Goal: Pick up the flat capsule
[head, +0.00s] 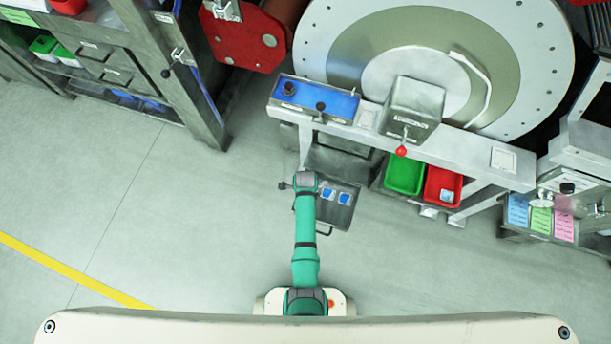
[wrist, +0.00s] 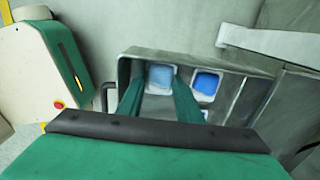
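In the wrist view, the left capsule (wrist: 160,76) has a paler, flatter-looking blue face. The right capsule (wrist: 206,84) is deeper blue. I cannot tell for certain which is the flat one. My gripper (wrist: 158,90) is open, its two green fingers spread over the drawer. The left capsule shows between the fingers, and nothing is visibly held. The height above the capsule is unclear.
A green bin (head: 405,174) and a red bin (head: 443,186) stand right of the drawer, under the bench (head: 460,148) of the large drum (head: 345,45). The drawer walls rise around the capsules. The floor (head: 190,225) to the left is clear.

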